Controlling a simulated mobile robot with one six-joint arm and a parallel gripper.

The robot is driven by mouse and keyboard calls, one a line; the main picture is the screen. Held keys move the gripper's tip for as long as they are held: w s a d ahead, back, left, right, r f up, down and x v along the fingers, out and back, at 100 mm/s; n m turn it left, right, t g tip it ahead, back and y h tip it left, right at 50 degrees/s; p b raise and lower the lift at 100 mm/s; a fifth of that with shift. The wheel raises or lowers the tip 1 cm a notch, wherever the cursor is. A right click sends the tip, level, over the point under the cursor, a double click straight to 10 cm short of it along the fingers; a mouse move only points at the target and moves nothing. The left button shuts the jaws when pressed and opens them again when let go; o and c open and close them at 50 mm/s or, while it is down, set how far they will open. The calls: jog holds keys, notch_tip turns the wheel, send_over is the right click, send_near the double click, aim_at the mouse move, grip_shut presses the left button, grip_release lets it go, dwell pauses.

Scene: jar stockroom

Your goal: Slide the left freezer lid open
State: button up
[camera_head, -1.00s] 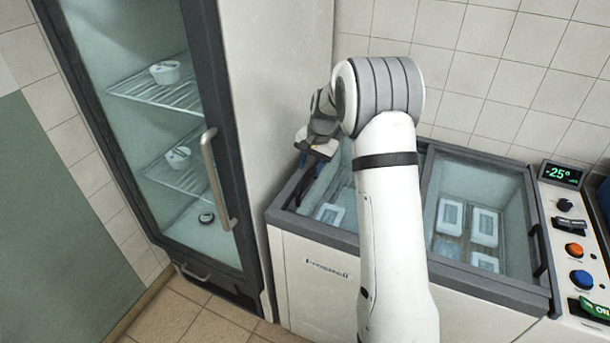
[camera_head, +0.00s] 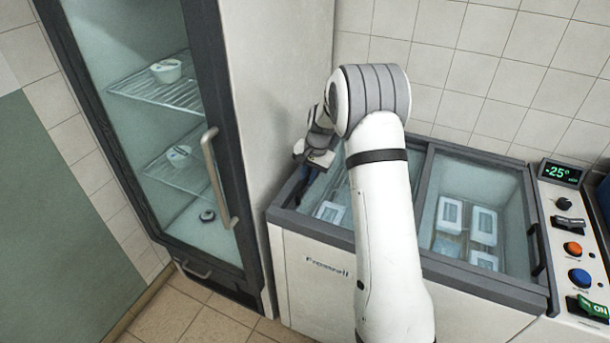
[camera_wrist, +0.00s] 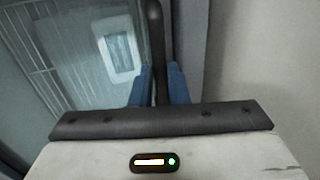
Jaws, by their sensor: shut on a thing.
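The chest freezer's left lid (camera_head: 333,187) is a glass pane in a dark frame. It lies over the left half, and white packs show beneath it; my arm hides part of it. My gripper (camera_head: 302,190) is low at the lid's left side. In the wrist view, my gripper's blue fingers (camera_wrist: 159,84) are shut on the lid's upright dark bar handle (camera_wrist: 156,35), one finger on each side. The lid's glass (camera_wrist: 85,75) shows to the left of the handle there.
The right freezer lid (camera_head: 480,205) covers more white packs. A control panel (camera_head: 570,240) with knobs and a -25 display stands at the far right. A tall glass-door fridge (camera_head: 212,180) stands close on the left. A tiled wall is behind.

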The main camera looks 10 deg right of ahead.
grip_shut()
jog(key=shift+a, duration=0.2)
jog(key=shift+s+d+f, duration=0.1)
jog(key=shift+s+d, duration=0.1)
jog(key=shift+d, duration=0.2)
jog(key=s+d+b, duration=0.2)
jog(key=s+d, duration=0.3)
jog(key=d, duration=0.2)
jog(key=s+d+b, duration=0.2)
jog(key=s+d, duration=0.4)
jog(key=d, duration=0.2)
jog(key=s+d+b, duration=0.2)
jog(key=s+d, duration=0.3)
jog(key=d, duration=0.3)
jog(key=shift+s, duration=0.3)
jog(key=shift+d+r, duration=0.1)
jog(key=shift+r, duration=0.1)
jog(key=o, duration=0.6)
grip_release()
